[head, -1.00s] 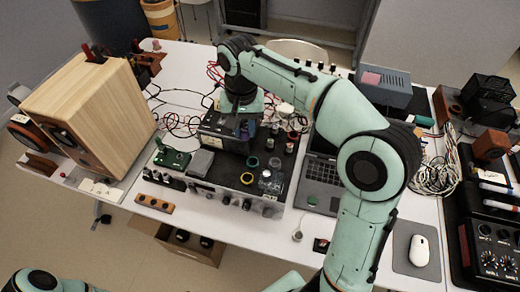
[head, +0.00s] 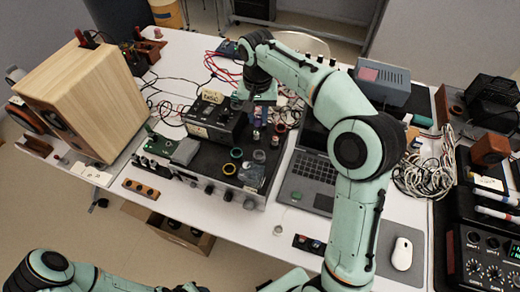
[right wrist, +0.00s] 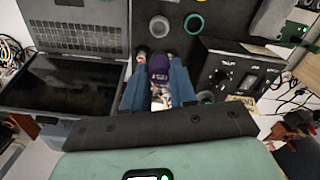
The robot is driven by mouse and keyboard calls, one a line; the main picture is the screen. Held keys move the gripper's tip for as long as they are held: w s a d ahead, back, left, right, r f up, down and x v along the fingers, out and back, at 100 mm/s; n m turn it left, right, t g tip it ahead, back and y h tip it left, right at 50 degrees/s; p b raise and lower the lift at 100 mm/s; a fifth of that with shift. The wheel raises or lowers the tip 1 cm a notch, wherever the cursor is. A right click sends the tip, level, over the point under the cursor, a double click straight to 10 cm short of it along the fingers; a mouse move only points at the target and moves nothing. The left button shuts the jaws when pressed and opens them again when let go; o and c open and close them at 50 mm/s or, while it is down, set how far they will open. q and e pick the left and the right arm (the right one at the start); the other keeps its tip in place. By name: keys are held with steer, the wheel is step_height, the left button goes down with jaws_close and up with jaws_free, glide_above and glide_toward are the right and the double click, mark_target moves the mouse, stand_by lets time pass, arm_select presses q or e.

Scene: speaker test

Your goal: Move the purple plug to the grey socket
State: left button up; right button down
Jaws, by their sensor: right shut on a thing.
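My right gripper (right wrist: 152,85) has its blue fingers shut on the purple plug (right wrist: 158,68), which has a pale, patterned lower part. In the head view the right gripper (head: 257,100) is over the back of the dark equipment case, and its fingers are partly hidden. A grey ring socket (head: 259,156) is on the case top, apart from the plug. It shows in the right wrist view (right wrist: 160,26) beside a green ring (right wrist: 193,22).
A black labelled box (head: 213,118) stands on the case, left of the right gripper. An open laptop (head: 308,180) is to the right. Small cylinders (head: 280,128) stand near the plug. A wooden speaker (head: 85,100) is at the left, and loose cables (head: 425,172) at the right.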

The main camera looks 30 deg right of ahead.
mark_target(259, 128)
steer(key=f+b, duration=0.1)
steer(key=f, duration=0.7)
steer(key=shift+s+f, duration=0.15)
steer(key=shift+s, duration=0.05)
arm_select(q)
steer(key=shift+s+f+b, duration=0.4)
steer(key=shift+s+f, duration=0.85)
steer(key=shift+f, duration=0.2)
arm_select(e)
steer(key=shift+w+f, duration=0.1)
steer(key=shift+f, duration=3.15)
steer(key=shift+f, duration=0.4)
steer(key=c, duration=0.9)
jaws_free()
steer(key=shift+r, duration=0.1)
arm_select(q)
steer(key=shift+s+f, duration=0.15)
steer(key=shift+f, duration=0.05)
arm_select(e)
steer(key=shift+r, duration=0.1)
